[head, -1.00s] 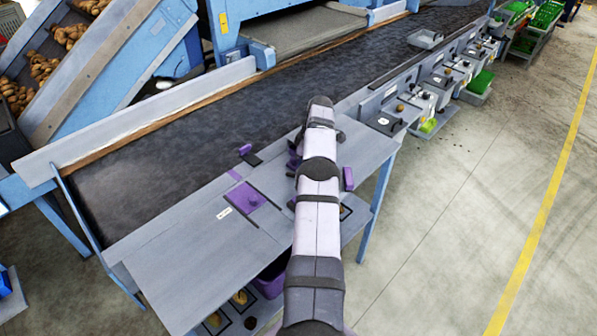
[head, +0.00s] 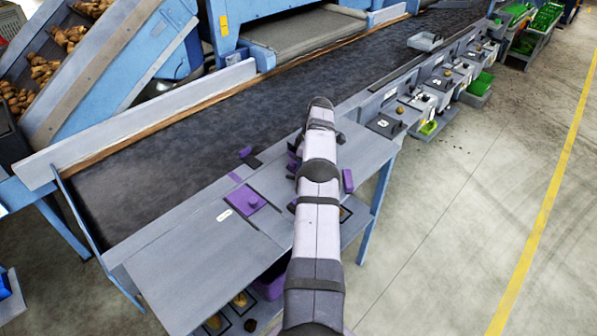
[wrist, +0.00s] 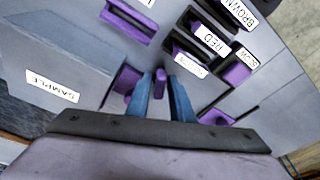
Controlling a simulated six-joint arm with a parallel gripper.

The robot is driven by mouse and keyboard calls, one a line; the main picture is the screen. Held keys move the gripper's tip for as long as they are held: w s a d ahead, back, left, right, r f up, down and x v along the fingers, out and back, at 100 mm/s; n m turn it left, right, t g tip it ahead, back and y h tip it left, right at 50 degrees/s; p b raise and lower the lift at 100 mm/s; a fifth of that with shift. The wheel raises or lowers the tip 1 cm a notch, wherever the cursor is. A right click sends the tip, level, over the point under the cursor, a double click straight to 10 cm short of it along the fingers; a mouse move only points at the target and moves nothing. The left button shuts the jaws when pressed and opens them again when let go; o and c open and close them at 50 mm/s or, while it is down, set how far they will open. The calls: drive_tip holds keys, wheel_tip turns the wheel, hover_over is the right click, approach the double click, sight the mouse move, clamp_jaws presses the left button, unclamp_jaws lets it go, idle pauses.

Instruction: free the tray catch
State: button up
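My gripper's two blue fingers (wrist: 162,92) are apart in the wrist view, pointing at the sorting table (head: 190,265). A small upright purple tab (wrist: 160,80) shows between the fingertips; I cannot tell whether they touch it. It may be the tray catch, but no label on it is readable. A purple plate (wrist: 122,86) lies just left of the fingers. In the head view my arm hides the gripper and the tab. A purple plate with a knob (head: 250,203) lies left of my arm there.
Purple and dark holders with labels reading RED (wrist: 213,42) and BROWN (wrist: 235,12) stand close by the fingers. A SAMPLE label (wrist: 52,86) is at left. The dark conveyor belt (head: 150,170) runs behind the table. Bare table lies at the front left.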

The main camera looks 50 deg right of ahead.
drive_tip(key=shift+r+p, duration=1.35)
drive_tip(key=shift+r, duration=1.05)
drive_tip(key=shift+w+a, duration=0.1)
